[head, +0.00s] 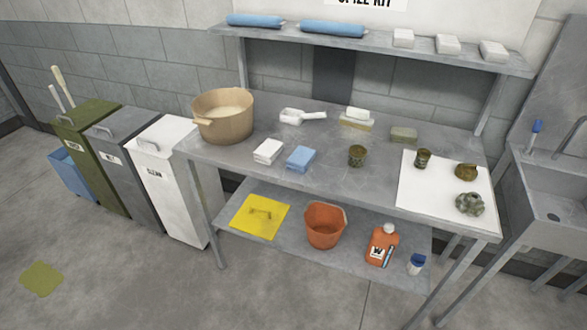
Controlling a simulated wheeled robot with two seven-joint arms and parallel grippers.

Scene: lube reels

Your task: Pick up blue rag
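A folded blue rag (301,158) lies flat on the grey metal table (330,180), near its front edge and left of its middle. A folded white rag (268,151) lies just to its left, with a small gap between them. Nothing covers the blue rag. Neither of my grippers shows in the head view.
A tan pot (223,117) stands at the table's left end. A scoop (302,116) lies behind the rags and a brown cup (357,156) stands to their right. A white mat (446,193) with dirty parts covers the right end. A shelf (370,50) overhangs the back.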

